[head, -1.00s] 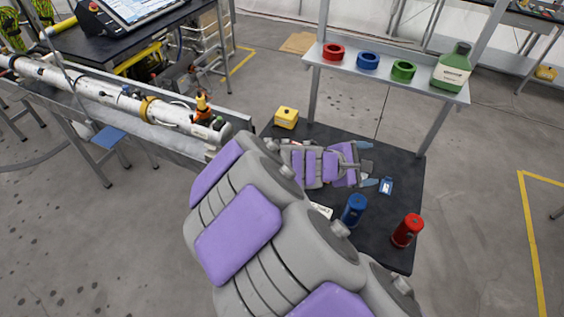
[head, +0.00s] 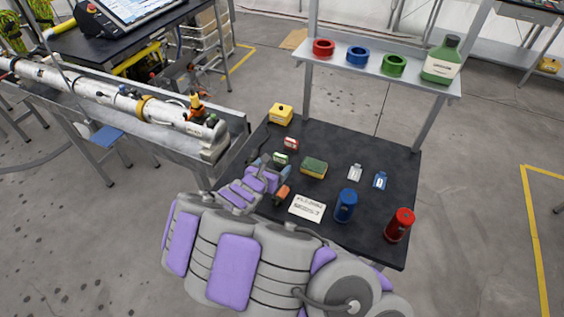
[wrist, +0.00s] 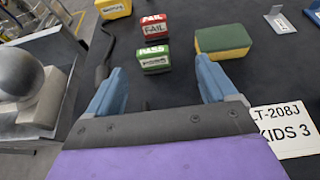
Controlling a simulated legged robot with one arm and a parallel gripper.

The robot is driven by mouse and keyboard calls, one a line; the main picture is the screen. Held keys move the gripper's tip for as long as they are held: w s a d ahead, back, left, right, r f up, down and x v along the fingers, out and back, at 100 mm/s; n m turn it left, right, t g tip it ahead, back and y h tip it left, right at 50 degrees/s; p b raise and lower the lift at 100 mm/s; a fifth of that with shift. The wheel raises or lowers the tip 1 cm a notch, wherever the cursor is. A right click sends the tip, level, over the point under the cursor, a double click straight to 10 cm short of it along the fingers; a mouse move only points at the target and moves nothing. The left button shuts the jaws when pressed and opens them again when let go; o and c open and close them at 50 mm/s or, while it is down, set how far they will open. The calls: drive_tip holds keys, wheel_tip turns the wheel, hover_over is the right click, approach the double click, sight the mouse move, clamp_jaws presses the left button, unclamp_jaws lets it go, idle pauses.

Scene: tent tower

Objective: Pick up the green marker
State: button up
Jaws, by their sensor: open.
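A small green block labelled PASS (wrist: 154,60) lies on the black table just beyond my fingertips, roughly centred between them. It also shows in the head view (head: 281,159), close to my gripper (head: 268,167). My gripper (wrist: 158,78) is open and empty, its two blue-grey fingers spread apart and pointing at the green block. A red block labelled FAIL (wrist: 153,26) lies just behind the green one, and also shows in the head view (head: 291,144).
A green and yellow sponge (head: 313,167) lies right of the green block. A white label card (head: 307,207), a small orange object (head: 283,194), a blue can (head: 346,205) and a red can (head: 399,225) are nearer. A yellow box (head: 281,114) stands at the back left. Tape rolls line the shelf (head: 412,82).

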sight(278, 157)
drive_tip(key=w+f, duration=0.1)
drive_tip(key=w+f+b, duration=0.1)
drive_tip(key=w, duration=0.1)
drive_tip(key=w+f, duration=0.1)
drive_tip(key=w, duration=0.1)
drive_tip(key=shift+w+a, duration=0.15)
drive_tip(key=shift+w, duration=0.15)
drive_tip(key=w+d, duration=0.1)
drive_tip(key=w+d+f+b, duration=0.1)
drive_tip(key=w+d+b, duration=0.1)
drive_tip(key=w, duration=0.1)
drive_tip(key=shift+f, duration=0.4)
drive_tip(key=shift+w+f, duration=0.1)
drive_tip(key=shift+w, duration=0.25)
drive_tip(key=shift+a, duration=0.65)
drive_tip(key=shift+c, duration=0.4)
drive_tip(key=shift+d, duration=0.65)
drive_tip(key=c, duration=0.6)
drive_tip(key=shift+a, duration=0.1)
drive_tip(key=c, duration=0.3)
drive_tip(key=shift+a, duration=0.35)
drive_tip(key=shift+c, duration=0.4)
